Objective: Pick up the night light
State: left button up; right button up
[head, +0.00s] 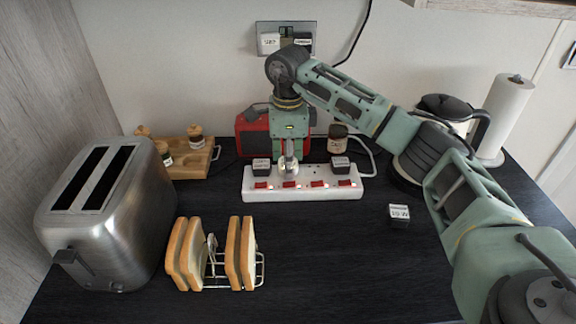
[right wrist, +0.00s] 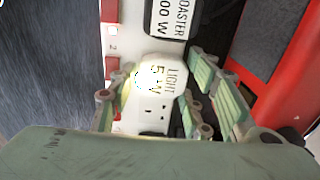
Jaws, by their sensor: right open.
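The night light (right wrist: 163,76) is a small white knob marked "LIGHT 5 W" with a bright glow on one side. It sits on the white power strip (head: 308,193), and in the head view it shows as a pale round shape (head: 289,166) below my right gripper (head: 290,150). In the right wrist view the fingers of my right gripper (right wrist: 157,88) stand apart, one on each side of the night light. I cannot tell whether they touch it. My left gripper is not in view.
A dark plug (head: 261,167) and another plug (head: 340,163) sit on the strip beside the night light. A loose plug (head: 399,214) lies right. A toaster (head: 110,215), toast rack (head: 215,270), red appliance (head: 253,135) and kettle (head: 440,115) stand around. The front middle counter is clear.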

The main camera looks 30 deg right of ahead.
jog(key=c, duration=0.6)
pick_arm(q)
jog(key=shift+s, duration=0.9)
pick_arm(e)
jog(key=shift+c, duration=1.3)
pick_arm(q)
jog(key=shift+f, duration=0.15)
pick_arm(e)
jog(key=shift+r, duration=0.1)
